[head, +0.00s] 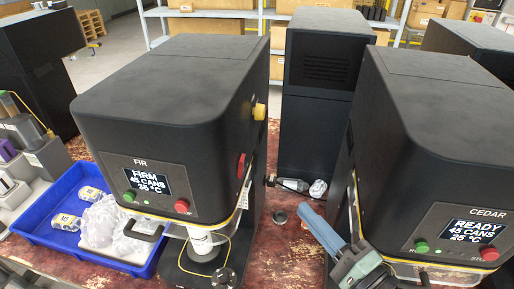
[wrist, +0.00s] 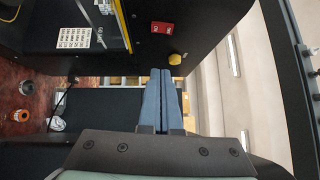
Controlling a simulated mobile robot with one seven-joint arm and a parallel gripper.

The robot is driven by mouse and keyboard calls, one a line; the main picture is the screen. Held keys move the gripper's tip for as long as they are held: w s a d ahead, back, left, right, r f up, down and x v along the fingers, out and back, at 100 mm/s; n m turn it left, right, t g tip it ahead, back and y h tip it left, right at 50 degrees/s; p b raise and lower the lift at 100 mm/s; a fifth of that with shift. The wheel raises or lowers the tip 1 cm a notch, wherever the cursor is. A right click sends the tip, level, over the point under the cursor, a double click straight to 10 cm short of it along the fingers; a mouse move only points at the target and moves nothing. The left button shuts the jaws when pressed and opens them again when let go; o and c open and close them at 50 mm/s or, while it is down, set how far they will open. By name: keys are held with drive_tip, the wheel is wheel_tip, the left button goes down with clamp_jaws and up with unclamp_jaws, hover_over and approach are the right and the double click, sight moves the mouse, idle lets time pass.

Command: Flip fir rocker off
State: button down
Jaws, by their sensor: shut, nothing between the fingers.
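In the wrist view the red rocker (wrist: 162,28) is near the top, with the yellow knob (wrist: 175,59) close by. Which way the rocker is tipped cannot be told. My gripper (head: 304,208) has blue fingers, shut and empty, right of the fir seamer and apart from the rocker. The fingers also show in the wrist view (wrist: 160,73).
The CEDAR seamer (head: 434,130) stands close on the right, leaving a narrow gap. A dark cabinet (head: 318,100) stands behind the gap. A blue tray (head: 55,205) with cans and plastic is at left.

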sight(242, 166)
drive_tip(key=shift+s+d+r, duration=0.15)
drive_tip(key=shift+s+r, duration=0.15)
drive_tip(key=shift+r, duration=0.1)
drive_tip(key=shift+w+p, duration=0.1)
drive_tip(key=shift+p, duration=0.2)
drive_tip(key=s+a+p+x, duration=0.1)
drive_tip(key=p+x, duration=0.5)
drive_tip(key=x, duration=0.6)
drive_tip(key=shift+a+r, duration=0.25)
drive_tip(key=shift+a, duration=0.7)
drive_tip(key=shift+w, duration=0.1)
